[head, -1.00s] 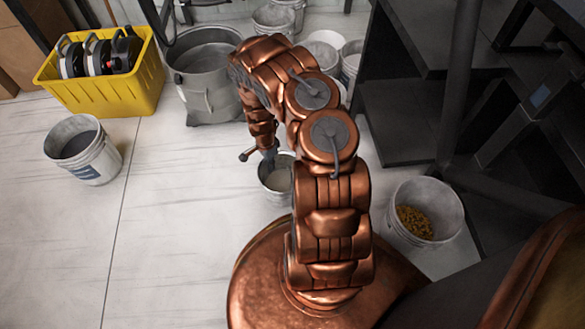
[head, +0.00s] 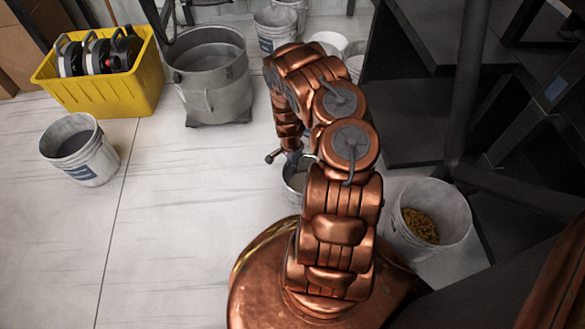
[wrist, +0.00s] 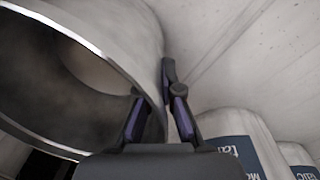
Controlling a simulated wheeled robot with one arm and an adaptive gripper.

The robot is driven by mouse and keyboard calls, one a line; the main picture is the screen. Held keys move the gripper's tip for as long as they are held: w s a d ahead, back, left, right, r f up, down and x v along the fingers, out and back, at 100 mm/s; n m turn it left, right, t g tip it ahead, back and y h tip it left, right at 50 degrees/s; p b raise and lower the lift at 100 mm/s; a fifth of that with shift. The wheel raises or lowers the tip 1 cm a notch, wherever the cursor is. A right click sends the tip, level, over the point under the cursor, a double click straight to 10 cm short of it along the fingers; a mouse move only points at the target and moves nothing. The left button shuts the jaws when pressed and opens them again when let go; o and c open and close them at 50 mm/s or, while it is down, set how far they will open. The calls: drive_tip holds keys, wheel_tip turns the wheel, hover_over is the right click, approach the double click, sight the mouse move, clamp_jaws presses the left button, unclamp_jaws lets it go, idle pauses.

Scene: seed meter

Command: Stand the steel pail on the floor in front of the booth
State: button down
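The steel pail (head: 292,183) is in the head view, below my wrist and partly hidden by my arm. Pale material shows inside it. In the wrist view the pail (wrist: 120,35) fills the upper left, with its bright rim close to the camera. My gripper (wrist: 158,105) has one finger inside the pail and one outside, shut on its wall near the rim. In the head view my gripper (head: 293,160) is at the pail's top edge. The pail's bottom is hidden, so its height above the floor is unclear. I cannot tell which structure is the booth.
A yellow crate (head: 110,95), a large grey pot (head: 208,95) and a white bucket (head: 90,165) stand to the left. A bucket of orange-brown bits (head: 445,210) is at right, beside dark framing (head: 400,110). Labelled buckets (wrist: 235,135) are near.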

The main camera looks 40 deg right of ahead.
drive_tip(key=shift+f, duration=0.1)
drive_tip(key=c, duration=1.3)
unclamp_jaws()
drive_tip(key=shift+r, duration=0.2)
